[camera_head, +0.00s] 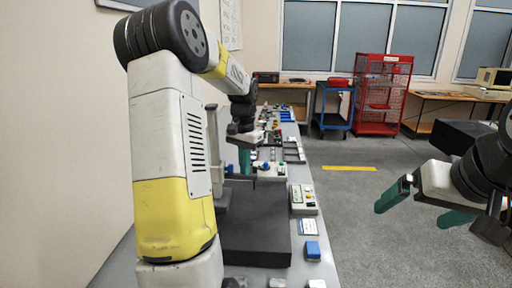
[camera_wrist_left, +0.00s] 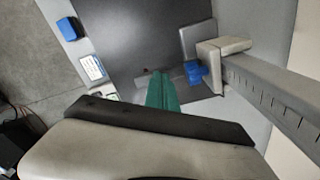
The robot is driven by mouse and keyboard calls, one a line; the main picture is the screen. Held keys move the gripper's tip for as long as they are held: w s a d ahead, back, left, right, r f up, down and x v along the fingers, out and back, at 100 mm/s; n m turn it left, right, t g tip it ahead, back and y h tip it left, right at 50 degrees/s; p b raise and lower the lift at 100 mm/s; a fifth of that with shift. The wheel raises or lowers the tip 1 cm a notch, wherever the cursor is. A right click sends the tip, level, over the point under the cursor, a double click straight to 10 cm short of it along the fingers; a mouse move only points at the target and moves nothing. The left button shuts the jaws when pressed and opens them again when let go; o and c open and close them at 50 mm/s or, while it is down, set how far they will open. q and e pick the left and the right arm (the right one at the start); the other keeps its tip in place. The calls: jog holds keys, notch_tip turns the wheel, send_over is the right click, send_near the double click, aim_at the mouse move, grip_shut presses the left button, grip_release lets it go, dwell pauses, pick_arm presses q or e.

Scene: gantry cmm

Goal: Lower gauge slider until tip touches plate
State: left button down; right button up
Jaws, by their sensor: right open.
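The dark plate (camera_head: 255,228) lies on the bench, also in the left wrist view (camera_wrist_left: 125,30). The height gauge's pale column (camera_wrist_left: 270,80) rises beside it. Its slider carries a blue knob (camera_wrist_left: 196,72) and a thin arm (camera_wrist_left: 178,72) reaching towards my left gripper (camera_wrist_left: 160,74). In the head view a small red-tipped probe (camera_head: 254,184) hangs near my left fingers (camera_head: 244,172); any gap to the plate is unclear. My left fingers are together beside the slider arm; I see nothing clearly held. My right gripper (camera_head: 424,210) is open and empty over the floor.
A control box (camera_head: 303,198), a label card (camera_head: 308,227) and a blue block (camera_head: 312,250) stand along the bench's right side. More parts crowd the far bench. A blue cart (camera_head: 332,110) and red cage (camera_head: 382,95) stand behind.

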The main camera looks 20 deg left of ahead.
aim_at(245, 179)
pick_arm(q)
jog(key=shift+f, duration=3.25)
jog(key=shift+r, duration=3.45)
